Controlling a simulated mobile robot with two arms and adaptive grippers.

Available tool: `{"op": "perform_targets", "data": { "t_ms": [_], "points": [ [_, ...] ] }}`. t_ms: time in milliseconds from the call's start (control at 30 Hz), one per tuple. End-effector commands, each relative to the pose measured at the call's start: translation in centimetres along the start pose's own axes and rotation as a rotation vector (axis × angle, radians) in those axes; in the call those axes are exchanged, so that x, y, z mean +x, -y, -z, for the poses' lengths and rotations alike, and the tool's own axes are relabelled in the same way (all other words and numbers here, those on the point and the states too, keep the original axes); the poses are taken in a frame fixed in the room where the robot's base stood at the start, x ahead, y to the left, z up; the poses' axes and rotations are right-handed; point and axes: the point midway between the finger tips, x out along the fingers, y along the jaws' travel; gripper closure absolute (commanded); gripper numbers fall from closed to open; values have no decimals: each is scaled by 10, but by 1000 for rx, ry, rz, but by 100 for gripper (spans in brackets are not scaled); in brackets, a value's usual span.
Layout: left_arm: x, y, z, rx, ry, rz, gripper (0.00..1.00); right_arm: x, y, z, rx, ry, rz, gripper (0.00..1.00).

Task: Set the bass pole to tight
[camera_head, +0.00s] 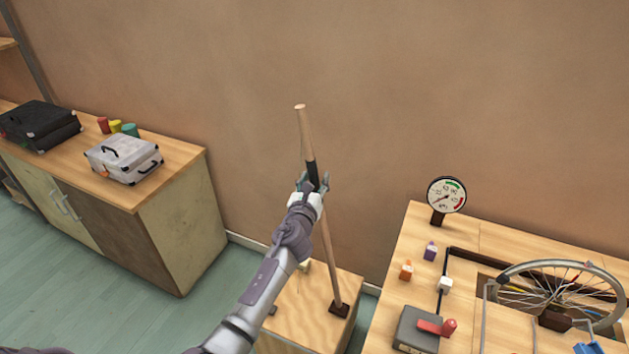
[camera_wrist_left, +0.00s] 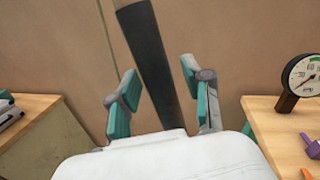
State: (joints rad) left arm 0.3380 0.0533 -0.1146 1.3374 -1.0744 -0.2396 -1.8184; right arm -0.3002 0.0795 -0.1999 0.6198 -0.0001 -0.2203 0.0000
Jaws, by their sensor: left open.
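The bass pole (camera_head: 328,250) is a light wooden stick with a black grip section. It rises, tilted to the left, from a dark foot on a wooden box (camera_head: 293,312). My left gripper (camera_head: 314,183) is at the black grip, about halfway up the pole. In the left wrist view the black grip (camera_wrist_left: 150,62) runs between the two teal-padded fingers of the open gripper (camera_wrist_left: 158,98), with gaps visible on both sides. The lower pole is hidden there by my wrist. My right gripper is not in view.
A workbench at right holds a dial gauge (camera_head: 446,195), a bicycle wheel (camera_head: 548,292), a grey box with a red lever (camera_head: 436,327) and small coloured blocks. A cabinet at left carries a black case (camera_head: 40,125), a silver case (camera_head: 124,158) and coloured cups.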

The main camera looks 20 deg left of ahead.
Motion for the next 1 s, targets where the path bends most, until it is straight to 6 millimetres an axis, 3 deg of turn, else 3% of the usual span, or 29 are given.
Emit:
{"op": "perform_targets", "data": {
  "t_ms": [267, 600, 1000],
  "points": [
    [2, 0, 0, 0, -1, 0, 50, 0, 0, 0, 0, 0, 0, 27],
    [2, 0, 0, 0, -1, -1, 100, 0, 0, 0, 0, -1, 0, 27],
    [1, 6, 0, 21, 3, 1, 100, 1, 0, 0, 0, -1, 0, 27]
  ]
}}
